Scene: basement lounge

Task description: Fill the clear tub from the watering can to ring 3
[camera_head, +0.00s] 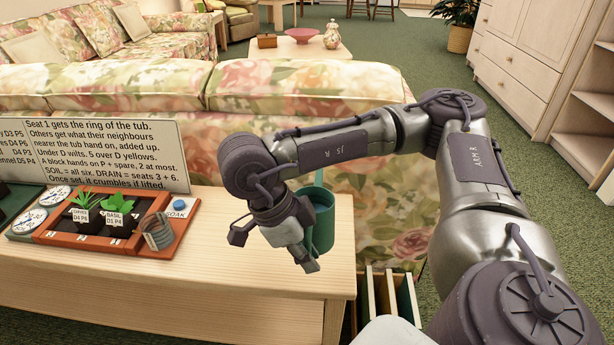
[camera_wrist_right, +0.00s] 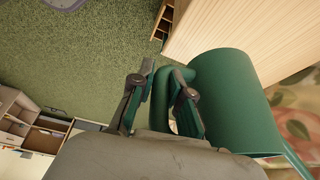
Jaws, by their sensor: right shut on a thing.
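The green watering can (camera_head: 321,228) is at the right end of the wooden table, partly hidden behind my right gripper (camera_head: 275,250). In the right wrist view the can (camera_wrist_right: 232,100) shows large, with its handle between the fingers of my right gripper (camera_wrist_right: 160,100). The gripper is shut on that handle. I cannot tell whether the can touches the table. The clear tub (camera_head: 158,231) stands at the right end of the red-brown tray, left of the gripper and apart from it. Its ring marks and water level are too small to read. My left gripper is not in view.
The tray (camera_head: 75,238) holds small labelled plants (camera_head: 119,215) and a blue SOAK button (camera_head: 180,204). A text sign (camera_head: 100,150) stands behind it. The table (camera_head: 240,275) is bare between tub and can. A floral sofa (camera_head: 300,95) stands close behind.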

